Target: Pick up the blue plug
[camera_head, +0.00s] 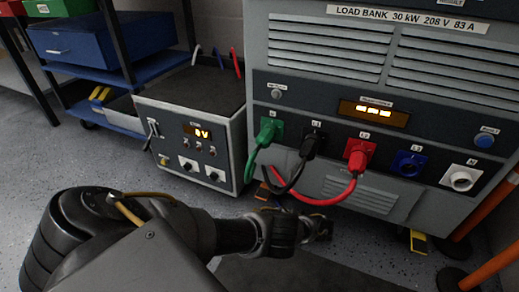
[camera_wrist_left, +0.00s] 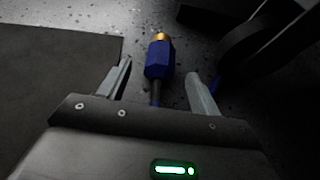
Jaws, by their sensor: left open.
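The blue plug (camera_wrist_left: 158,62) with a gold tip shows in the left wrist view. It lies on the speckled grey floor, its tip pointing away from the gripper and a dark cable end toward the palm. My left gripper (camera_wrist_left: 160,72) is open, with one finger on each side of the plug, apart from it as far as I can tell. In the head view my left gripper (camera_head: 322,230) is low in front of the load bank (camera_head: 345,95); the plug cannot be made out there. The blue L3 socket (camera_head: 410,164) is empty. My right gripper is not in view.
Green (camera_head: 270,130), black (camera_head: 314,142) and red (camera_head: 359,153) plugs sit in the load bank, their cables hanging in front. A white socket (camera_head: 461,178) is empty. A grey supply box (camera_head: 190,150) and a blue cart (camera_head: 150,105) stand left. Orange posts (camera_head: 485,220) stand right.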

